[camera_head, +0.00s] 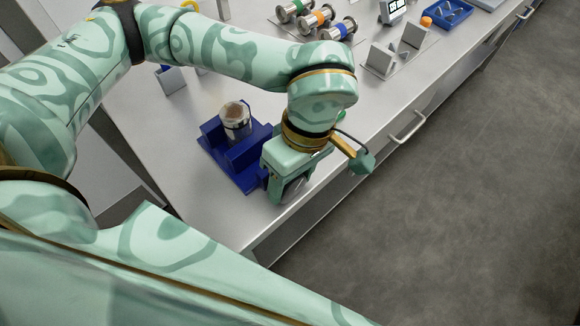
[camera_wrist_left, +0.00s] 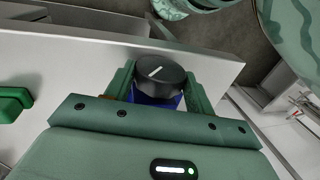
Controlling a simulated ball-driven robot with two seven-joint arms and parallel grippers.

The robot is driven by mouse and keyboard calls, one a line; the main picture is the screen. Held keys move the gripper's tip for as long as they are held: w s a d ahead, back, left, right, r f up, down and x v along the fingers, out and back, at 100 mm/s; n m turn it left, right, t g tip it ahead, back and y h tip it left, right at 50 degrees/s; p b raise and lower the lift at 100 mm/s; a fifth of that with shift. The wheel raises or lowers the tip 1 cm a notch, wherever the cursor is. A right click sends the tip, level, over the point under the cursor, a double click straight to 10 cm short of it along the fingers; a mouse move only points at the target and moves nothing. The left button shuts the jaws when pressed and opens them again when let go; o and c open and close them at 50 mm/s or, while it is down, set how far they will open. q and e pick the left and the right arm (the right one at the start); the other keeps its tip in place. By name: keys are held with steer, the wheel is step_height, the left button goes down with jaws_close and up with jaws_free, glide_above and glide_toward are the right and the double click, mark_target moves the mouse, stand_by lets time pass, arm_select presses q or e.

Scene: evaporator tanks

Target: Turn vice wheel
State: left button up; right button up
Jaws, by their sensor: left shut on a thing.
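The blue vice (camera_head: 238,165) stands near the front corner of the grey bench, with a metal cylinder (camera_head: 236,121) upright between its jaws. The vice wheel (camera_wrist_left: 160,70) is a round black knob with a white line mark, in front of the blue vice body (camera_wrist_left: 156,101). My left gripper (camera_head: 284,190) is at the bench's front edge, over the wheel side of the vice. In the left wrist view its two green fingers (camera_wrist_left: 158,85) are on either side of the wheel, shut on it. The gripper hides most of the wheel in the head view. My right gripper is not in view.
Several metal spools (camera_head: 318,19) and upright grey plates (camera_head: 396,50) stand farther back on the bench. A blue tray (camera_head: 446,14) is at the far right. A drawer handle (camera_head: 407,127) sticks out from the bench front. Open floor (camera_head: 440,210) lies to the right.

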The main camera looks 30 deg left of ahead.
arm_select(q)
steer(key=shift+w+g+y, duration=0.15)
steer(key=shift+g+y, duration=0.15)
steer(key=shift+g, duration=0.5)
steer(key=o, duration=1)
steer(key=p+v, duration=0.2)
steer(key=v, duration=1.4)
steer(key=shift+r, duration=0.15)
